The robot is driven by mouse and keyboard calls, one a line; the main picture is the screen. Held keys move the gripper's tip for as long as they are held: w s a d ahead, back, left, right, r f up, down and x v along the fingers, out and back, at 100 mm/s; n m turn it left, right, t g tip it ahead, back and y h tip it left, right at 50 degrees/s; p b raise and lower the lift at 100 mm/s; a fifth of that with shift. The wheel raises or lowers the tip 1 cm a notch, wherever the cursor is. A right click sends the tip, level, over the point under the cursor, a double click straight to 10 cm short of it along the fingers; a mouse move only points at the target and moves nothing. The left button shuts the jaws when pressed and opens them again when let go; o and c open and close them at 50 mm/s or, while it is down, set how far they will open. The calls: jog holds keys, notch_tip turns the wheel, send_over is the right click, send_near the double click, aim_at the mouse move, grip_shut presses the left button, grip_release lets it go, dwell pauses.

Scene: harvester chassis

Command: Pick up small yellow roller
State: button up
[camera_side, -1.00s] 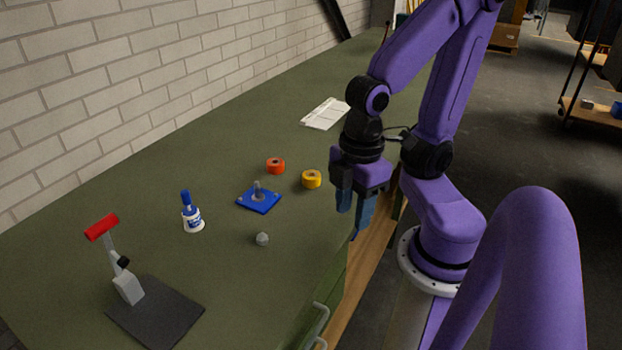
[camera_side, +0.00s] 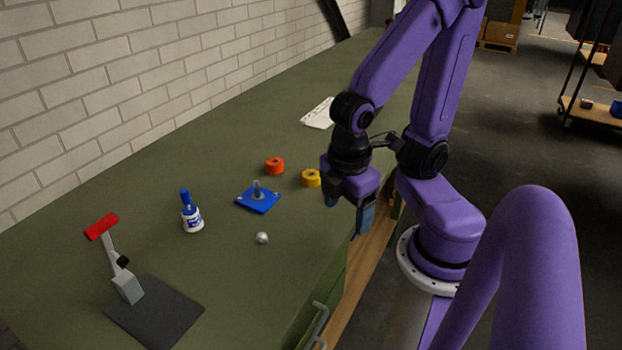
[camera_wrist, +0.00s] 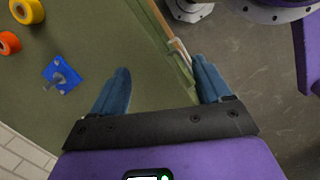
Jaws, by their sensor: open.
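The small yellow roller (camera_side: 311,178) lies on the green table, just left of my gripper in the side view. It also shows at the top left of the wrist view (camera_wrist: 27,11), cut by the frame edge. An orange-red roller (camera_side: 275,165) lies to its left, and it is also at the wrist view's left edge (camera_wrist: 9,43). My gripper (camera_side: 347,217) is open, with blue fingers apart and nothing between them. It hangs over the table's near edge. In the wrist view the fingers (camera_wrist: 162,80) point past the edge, away from the rollers.
A blue plate with a grey post (camera_side: 259,198) sits left of the rollers. A small silver nut-like piece (camera_side: 262,238), a glue bottle (camera_side: 192,214) and a red-topped stand (camera_side: 127,280) are farther left. White paper (camera_side: 320,114) lies behind. A brick wall borders the table.

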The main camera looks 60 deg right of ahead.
jog(key=w+d+f+n+t+h, duration=0.1)
jog(key=w+d+f+n+h, duration=0.1)
jog(key=w+h, duration=0.1)
jog(key=w+d+f+n+t+h, duration=0.2)
jog(key=w+n+h, duration=0.1)
jog(key=w+d+f+n+t+h, duration=0.1)
jog(key=w+d+f+n+h, duration=0.1)
jog(key=w+n+h, duration=0.1)
jog(key=shift+w+t+h, duration=0.3)
jog(key=shift+w+h, duration=0.2)
jog(key=shift+w, duration=0.1)
jog(key=shift+w+d+f+n+t+h, duration=0.15)
jog(key=shift+w+n+t+h, duration=0.3)
jog(key=shift+w+n, duration=0.3)
send_near(311, 174)
jog(key=shift+w+d+f, duration=0.1)
jog(key=shift+d+f, duration=0.2)
jog(key=shift+d, duration=0.2)
jog(key=shift+w+d+f, duration=0.1)
jog(key=shift+d+f, duration=0.15)
jog(key=shift+d, duration=0.3)
jog(key=shift+w+x, duration=0.2)
jog(key=shift+x, duration=2.85)
jog(key=shift+r, duration=0.15)
jog(key=c, duration=1)
